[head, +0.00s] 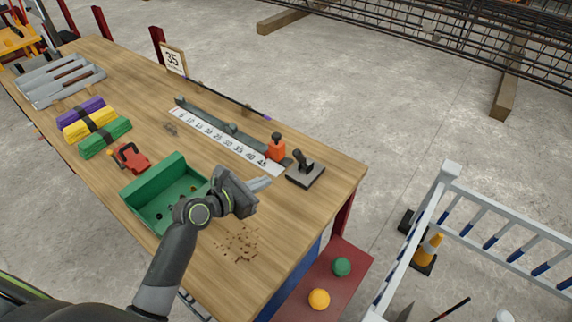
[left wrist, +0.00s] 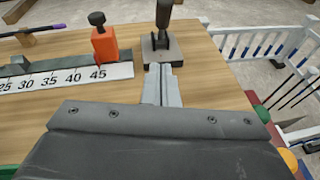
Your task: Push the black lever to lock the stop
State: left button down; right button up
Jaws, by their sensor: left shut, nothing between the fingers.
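The black lever (head: 300,156) stands on a grey base plate (head: 306,173) near the right end of the wooden table. In the left wrist view the lever (left wrist: 163,18) rises just beyond my fingertips. The orange stop (head: 276,148) with a black knob sits by the 45 mark of the white scale (head: 225,140), left of the lever; it also shows in the left wrist view (left wrist: 105,46). My left gripper (head: 262,184) is shut and empty, in front of the lever base. Whether it touches the base, I cannot tell. My right gripper is out of view.
A green bin (head: 140,197) lies left of my left gripper, with a red clamp-like tool (head: 130,157) behind it. Brown crumbs (head: 238,243) are scattered on the table. A white railing (head: 420,225) stands beyond the table's right end.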

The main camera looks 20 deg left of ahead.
aim_at(301, 159)
pick_arm(q)
jog(key=x, duration=0.5)
jog(key=shift+w+d+f, duration=0.1)
jog(key=shift+w, duration=0.05)
jog(key=shift+w+d+r+p, duration=0.3)
jog(key=shift+w+d+r, duration=0.2)
jog(key=shift+w, duration=0.2)
jog(key=shift+w+d+r+p, duration=0.3)
jog(key=shift+w+d+r, duration=0.15)
jog(key=shift+w, duration=0.25)
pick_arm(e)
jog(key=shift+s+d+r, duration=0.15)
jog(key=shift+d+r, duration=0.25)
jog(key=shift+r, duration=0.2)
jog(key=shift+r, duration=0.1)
